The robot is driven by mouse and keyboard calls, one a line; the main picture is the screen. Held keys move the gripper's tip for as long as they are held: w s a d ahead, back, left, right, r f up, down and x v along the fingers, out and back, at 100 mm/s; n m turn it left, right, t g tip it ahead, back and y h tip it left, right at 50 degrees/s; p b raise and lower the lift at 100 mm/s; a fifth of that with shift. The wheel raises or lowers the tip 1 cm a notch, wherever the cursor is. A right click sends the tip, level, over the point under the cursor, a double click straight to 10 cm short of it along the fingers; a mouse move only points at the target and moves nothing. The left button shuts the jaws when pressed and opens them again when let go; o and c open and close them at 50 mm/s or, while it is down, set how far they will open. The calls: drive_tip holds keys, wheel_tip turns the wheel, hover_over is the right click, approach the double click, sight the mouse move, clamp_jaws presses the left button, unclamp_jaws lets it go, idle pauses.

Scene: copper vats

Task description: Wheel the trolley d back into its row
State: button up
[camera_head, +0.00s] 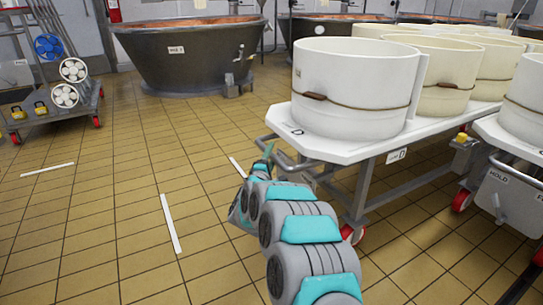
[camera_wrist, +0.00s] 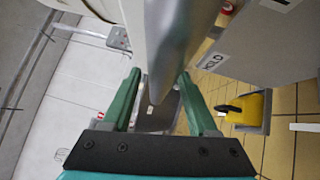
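Trolley d (camera_head: 340,150) stands at the right in the head view, with a white top marked D, grey metal legs and red-wheeled casters. It carries several cream tubs (camera_head: 355,85). Its bent metal handle (camera_head: 290,164) sticks out from the near left end. My gripper (camera_head: 268,152) is at the left end of this handle. In the wrist view, a grey metal bar (camera_wrist: 168,60), apparently the handle, runs between the two green fingers of my gripper (camera_wrist: 162,80). The fingers stand apart around it, with some gap showing. The exact contact at the tips is unclear.
Another trolley (camera_head: 518,135) with a HOLD sign stands close at the right. A large copper-lined vat (camera_head: 190,55) stands at the back. A rack with wheels (camera_head: 50,105) is at the left. White floor strips (camera_head: 170,223) mark the open tiled floor in between.

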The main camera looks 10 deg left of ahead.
clamp_jaws()
idle(1.3)
